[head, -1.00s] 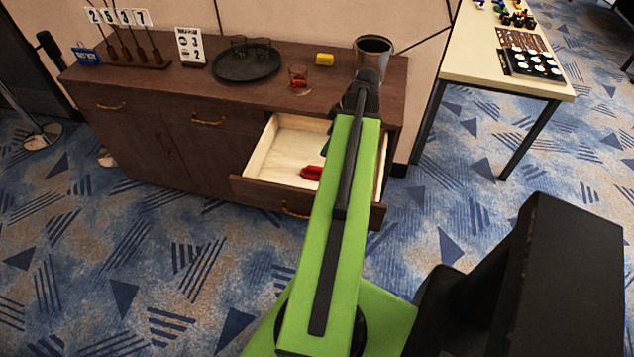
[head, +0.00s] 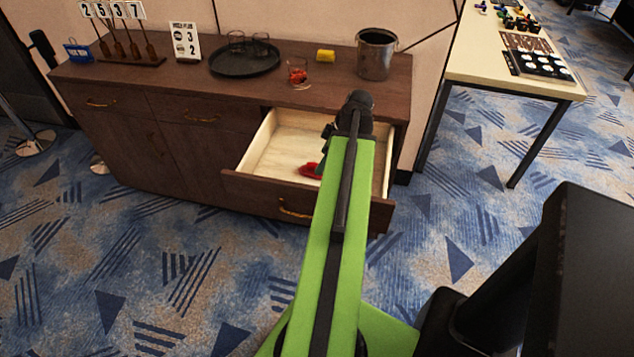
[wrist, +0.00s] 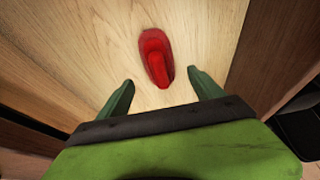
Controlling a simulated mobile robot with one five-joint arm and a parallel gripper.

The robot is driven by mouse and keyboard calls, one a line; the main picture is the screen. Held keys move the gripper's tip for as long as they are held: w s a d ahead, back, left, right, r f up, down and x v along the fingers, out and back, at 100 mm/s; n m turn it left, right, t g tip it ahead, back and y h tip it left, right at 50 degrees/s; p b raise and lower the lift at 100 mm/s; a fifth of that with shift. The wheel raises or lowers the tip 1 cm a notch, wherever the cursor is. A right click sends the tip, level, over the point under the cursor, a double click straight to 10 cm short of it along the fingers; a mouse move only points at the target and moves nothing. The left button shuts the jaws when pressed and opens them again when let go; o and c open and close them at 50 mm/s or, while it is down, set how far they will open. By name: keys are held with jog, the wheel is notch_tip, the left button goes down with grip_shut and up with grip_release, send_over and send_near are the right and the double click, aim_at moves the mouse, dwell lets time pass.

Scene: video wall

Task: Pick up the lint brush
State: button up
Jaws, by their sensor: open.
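The lint brush appears to be the red object (head: 312,170) lying in the open drawer (head: 256,185) of the dark cabinet. My arm partly covers it in the head view. In the wrist view the red brush (wrist: 156,57) lies on the pale wooden drawer floor, its long side pointing roughly toward me. My gripper (wrist: 157,88) is open, its two green fingers apart. The brush's near end lies between and just ahead of the fingertips, with no contact visible. In the head view the fingers are mostly hidden behind my arm.
Drawer walls stand close on both sides of the gripper. A pale table (head: 480,70) stands at right.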

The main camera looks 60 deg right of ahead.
aim_at(307, 170)
jog(key=b+x, duration=0.5)
jog(key=shift+s+f, duration=0.15)
jog(key=shift+f, duration=0.15)
jog(key=shift+r, duration=0.15)
jog(key=c, duration=1.5)
